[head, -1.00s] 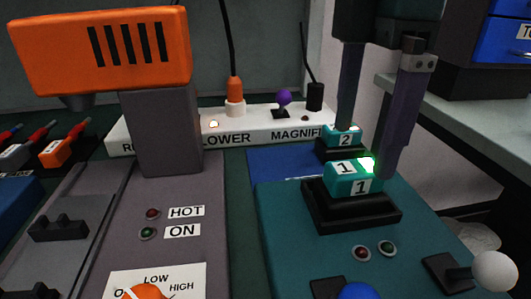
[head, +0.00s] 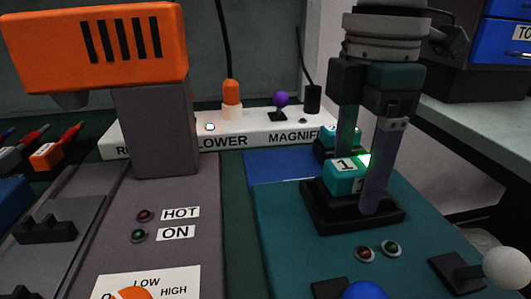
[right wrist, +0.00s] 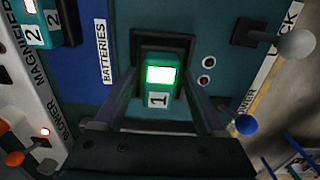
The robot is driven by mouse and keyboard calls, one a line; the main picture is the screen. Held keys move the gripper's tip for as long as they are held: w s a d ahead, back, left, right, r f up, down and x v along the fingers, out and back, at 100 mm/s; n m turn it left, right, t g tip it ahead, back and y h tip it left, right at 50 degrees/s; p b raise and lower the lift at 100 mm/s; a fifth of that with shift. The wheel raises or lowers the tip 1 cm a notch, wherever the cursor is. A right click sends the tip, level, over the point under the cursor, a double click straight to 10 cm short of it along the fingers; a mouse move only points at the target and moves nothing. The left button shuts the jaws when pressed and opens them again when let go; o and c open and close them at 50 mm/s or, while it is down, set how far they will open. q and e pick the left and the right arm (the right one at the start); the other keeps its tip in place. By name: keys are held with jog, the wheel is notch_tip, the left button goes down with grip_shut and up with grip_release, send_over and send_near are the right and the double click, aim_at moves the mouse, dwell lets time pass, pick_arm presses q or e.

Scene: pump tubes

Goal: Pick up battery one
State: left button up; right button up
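Battery one (head: 342,177) is a teal block marked 1 with a lit green light on top. It sits upright in a black holder (head: 322,215) on the teal panel. My right gripper (head: 358,183) points down over it, with one finger behind the battery and the other at its right, partly covering it. In the right wrist view the battery (right wrist: 157,100) lies between the two spread fingers (right wrist: 158,80), with a narrow gap seen on each side. The gripper looks open. My left gripper is not in view.
A second teal battery (head: 327,132), marked 2 in the right wrist view (right wrist: 30,25), stands behind, partly hidden. A white lever knob (head: 505,267) and a blue knob (head: 365,291) are on the front of the panel. An orange-headed device (head: 95,45) stands at the left.

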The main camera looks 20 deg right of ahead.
grip_shut()
dwell(0.3)
jog(key=shift+r, duration=0.1)
